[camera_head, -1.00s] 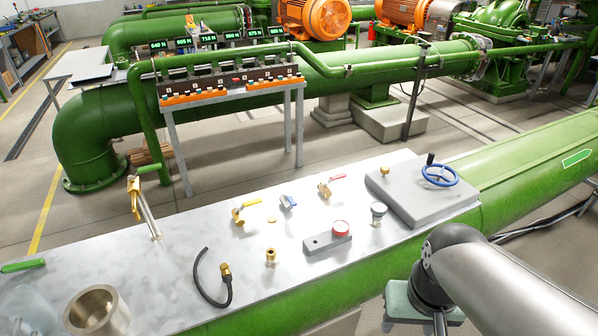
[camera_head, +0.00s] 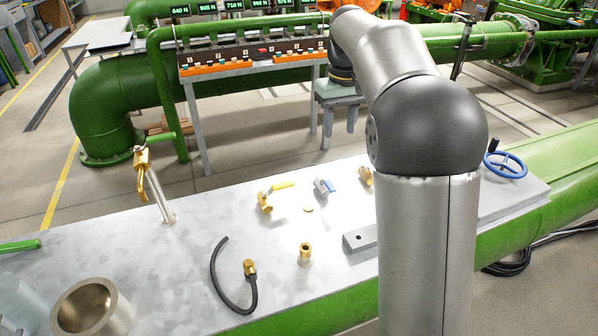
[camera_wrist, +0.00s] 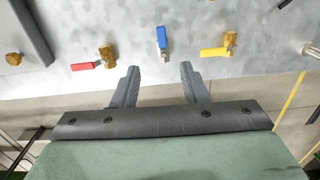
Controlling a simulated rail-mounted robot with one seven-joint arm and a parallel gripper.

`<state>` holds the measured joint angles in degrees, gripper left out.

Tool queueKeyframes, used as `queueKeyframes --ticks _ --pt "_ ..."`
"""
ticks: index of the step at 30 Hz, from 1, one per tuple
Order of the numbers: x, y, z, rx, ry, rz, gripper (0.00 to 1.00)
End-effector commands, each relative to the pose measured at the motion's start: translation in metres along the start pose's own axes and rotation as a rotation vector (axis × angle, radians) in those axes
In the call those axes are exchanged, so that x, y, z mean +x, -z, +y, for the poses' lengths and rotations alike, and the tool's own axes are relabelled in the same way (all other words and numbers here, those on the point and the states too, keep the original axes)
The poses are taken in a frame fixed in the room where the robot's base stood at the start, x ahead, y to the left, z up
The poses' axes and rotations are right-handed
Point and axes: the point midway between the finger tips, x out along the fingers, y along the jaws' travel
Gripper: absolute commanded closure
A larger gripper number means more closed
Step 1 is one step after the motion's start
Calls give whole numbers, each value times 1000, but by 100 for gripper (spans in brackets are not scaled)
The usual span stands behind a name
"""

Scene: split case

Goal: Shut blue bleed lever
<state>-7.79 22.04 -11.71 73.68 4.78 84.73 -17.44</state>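The blue bleed lever (camera_head: 325,187) sits on a small grey valve body on the metal bench top, between the yellow-handled and red-handled valves. In the wrist view, the blue lever (camera_wrist: 161,38) points away from me, with its grey body nearer my fingers. My gripper (camera_wrist: 160,70) is open and empty, its two fingers apart on either side of the lever's line and short of it. Neither finger visibly touches the lever.
The yellow-handled valve (camera_wrist: 217,52) and red-handled valve (camera_wrist: 86,66) flank the lever. A brass fitting (camera_head: 305,253), black hose (camera_head: 225,285), metal cup (camera_head: 88,310) and blue handwheel (camera_head: 506,166) are on the bench. My arm hides part of the bench's right side.

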Motion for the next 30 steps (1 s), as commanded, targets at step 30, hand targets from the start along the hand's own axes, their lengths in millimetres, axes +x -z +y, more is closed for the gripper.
queueKeyframes --ticks 30 --pt "162 10 2 -14 -6 -5 60"
